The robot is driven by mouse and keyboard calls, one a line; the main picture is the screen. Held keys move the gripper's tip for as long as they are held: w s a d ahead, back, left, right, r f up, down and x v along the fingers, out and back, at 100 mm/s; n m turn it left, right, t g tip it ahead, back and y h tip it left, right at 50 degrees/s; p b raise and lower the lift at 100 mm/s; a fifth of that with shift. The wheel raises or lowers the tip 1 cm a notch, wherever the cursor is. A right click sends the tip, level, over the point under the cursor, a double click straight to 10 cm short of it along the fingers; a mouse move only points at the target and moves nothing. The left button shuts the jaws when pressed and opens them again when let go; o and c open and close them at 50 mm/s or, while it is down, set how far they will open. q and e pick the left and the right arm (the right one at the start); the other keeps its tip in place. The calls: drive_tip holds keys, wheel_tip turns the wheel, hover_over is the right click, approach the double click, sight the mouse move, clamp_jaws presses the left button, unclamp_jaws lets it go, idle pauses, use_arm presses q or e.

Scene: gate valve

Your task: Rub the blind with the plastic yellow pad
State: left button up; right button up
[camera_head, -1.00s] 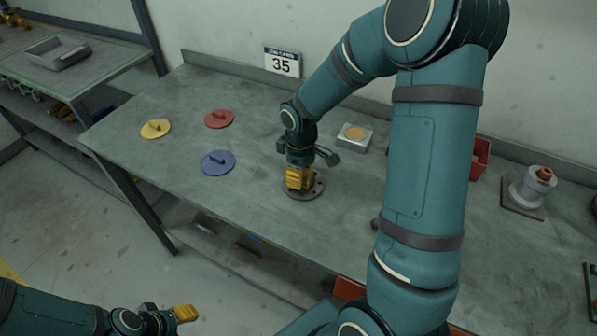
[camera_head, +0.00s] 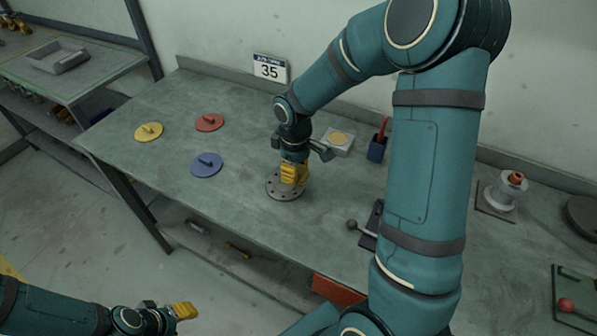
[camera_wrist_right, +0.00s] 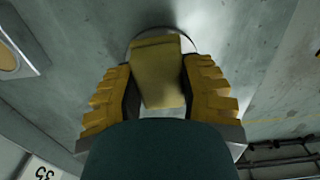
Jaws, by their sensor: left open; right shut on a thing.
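The blind (camera_head: 273,191) is a grey round flange with bolt holes, lying flat on the workbench; it shows partly behind the pad in the right wrist view (camera_wrist_right: 146,43). My right gripper (camera_head: 293,174) is over the blind, pointing down. It is shut on the yellow pad (camera_wrist_right: 158,75), a block held between its two yellow fingers. The pad is low over the blind's right part; whether it touches the face cannot be told. My left gripper (camera_head: 185,311) is open and empty, low at the lower left, away from the bench.
Yellow (camera_head: 149,131), red (camera_head: 209,122) and blue (camera_head: 207,164) handled discs lie left on the workbench (camera_head: 240,230). A grey block with a tan disc (camera_head: 339,138) and a blue holder (camera_head: 377,149) stand behind. A spool-like part (camera_head: 501,195) stands right, beyond my arm.

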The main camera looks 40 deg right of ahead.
drive_tip(key=shift+s+r+p, duration=0.1)
drive_tip(key=shift+r+p, duration=1)
drive_tip(key=shift+r, duration=0.7)
drive_tip(key=shift+f, duration=0.1)
